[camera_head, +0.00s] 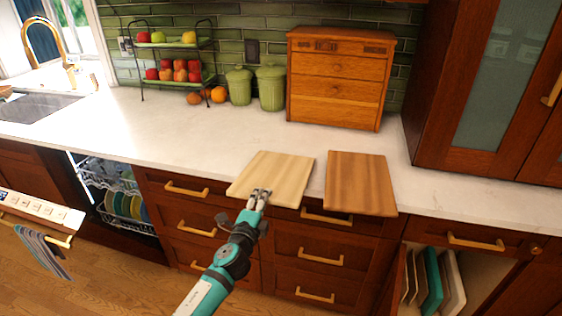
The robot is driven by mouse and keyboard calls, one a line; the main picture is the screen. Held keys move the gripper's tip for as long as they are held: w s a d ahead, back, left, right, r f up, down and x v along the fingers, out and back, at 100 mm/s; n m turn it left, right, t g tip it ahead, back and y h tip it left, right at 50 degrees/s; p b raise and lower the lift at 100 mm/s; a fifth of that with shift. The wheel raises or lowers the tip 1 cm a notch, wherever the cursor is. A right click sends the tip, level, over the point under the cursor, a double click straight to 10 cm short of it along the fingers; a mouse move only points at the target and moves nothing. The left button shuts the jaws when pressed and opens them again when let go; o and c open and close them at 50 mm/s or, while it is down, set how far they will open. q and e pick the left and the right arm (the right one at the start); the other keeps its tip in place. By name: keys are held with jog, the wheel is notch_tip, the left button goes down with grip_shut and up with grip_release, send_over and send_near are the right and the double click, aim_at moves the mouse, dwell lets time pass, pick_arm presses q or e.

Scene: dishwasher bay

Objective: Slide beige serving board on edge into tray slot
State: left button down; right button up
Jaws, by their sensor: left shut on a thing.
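The beige serving board (274,174) lies flat at the front edge of the counter, its near edge reaching the counter lip. My left gripper (260,194) is shut on the near edge of this board; the fingertips are small in view. The tray slots are in the open lower cabinet (497,271) at the bottom right, where a teal board (433,281) and a white board (454,284) stand on edge. The slots' lower parts are cut off by the picture edge. My right gripper is not in view.
A browner wooden board (360,182) lies just right of the beige one. A wooden drawer box (338,80), green canisters (271,88) and a fruit rack (176,65) stand at the back. The dishwasher (117,204) is open at left. The counter's left-middle is clear.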

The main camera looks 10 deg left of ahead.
pick_arm(q)
jog(key=s, duration=1.4)
jog(key=shift+a+p, duration=0.25)
jog(key=shift+p, duration=0.15)
jog(key=shift+s+r, duration=0.1)
jog(key=shift+s, duration=0.1)
